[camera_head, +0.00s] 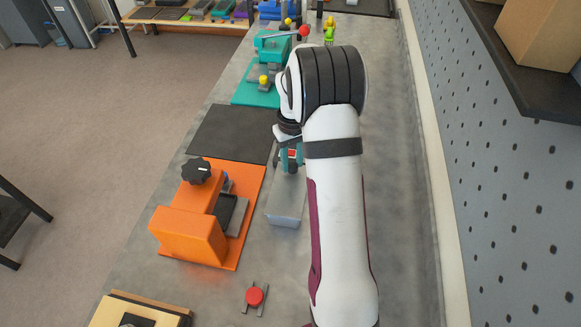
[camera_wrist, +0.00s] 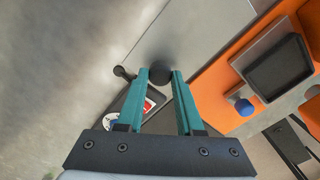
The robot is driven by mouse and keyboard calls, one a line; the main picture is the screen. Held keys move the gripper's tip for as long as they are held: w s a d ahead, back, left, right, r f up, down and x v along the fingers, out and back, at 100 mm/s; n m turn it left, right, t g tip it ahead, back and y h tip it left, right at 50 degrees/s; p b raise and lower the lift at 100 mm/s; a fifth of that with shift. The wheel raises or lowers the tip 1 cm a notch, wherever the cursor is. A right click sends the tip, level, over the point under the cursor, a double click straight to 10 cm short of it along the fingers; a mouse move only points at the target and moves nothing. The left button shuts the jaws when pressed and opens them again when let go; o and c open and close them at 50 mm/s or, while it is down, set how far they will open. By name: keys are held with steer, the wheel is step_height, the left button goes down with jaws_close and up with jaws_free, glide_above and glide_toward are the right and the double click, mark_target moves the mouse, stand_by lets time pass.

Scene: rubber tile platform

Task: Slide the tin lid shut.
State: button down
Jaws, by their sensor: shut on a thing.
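The grey metal tin (camera_head: 284,221) lies on the bench to the right of the orange machine, partly hidden by my arm. Its flat sliding lid (camera_wrist: 190,38) fills the upper middle of the wrist view. A dark round knob (camera_wrist: 160,73) stands at the lid's near edge. My gripper (camera_wrist: 162,76) has its two teal fingers on either side of the knob, shut on it. Below the lid edge, the tin is open and a red, white and blue item (camera_wrist: 148,106) shows inside, partly behind the left finger. In the head view, my gripper (camera_head: 290,158) is mostly hidden by my wrist.
The orange machine (camera_head: 190,232) with a black knob is close on the left. A black mat (camera_head: 230,132) lies beyond it, then a teal machine (camera_head: 262,92). A red button (camera_head: 254,296) is nearer. A pegboard wall (camera_head: 510,180) bounds the right.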

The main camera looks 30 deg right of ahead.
steer(key=shift+w+d+r, duration=0.1)
steer(key=shift+w+d, duration=0.1)
steer(key=shift+d, duration=0.05)
steer(key=c, duration=0.5)
jaws_free()
steer(key=shift+s+a, duration=0.1)
steer(key=shift+c, duration=0.2)
step_height(320, 180, up, 16)
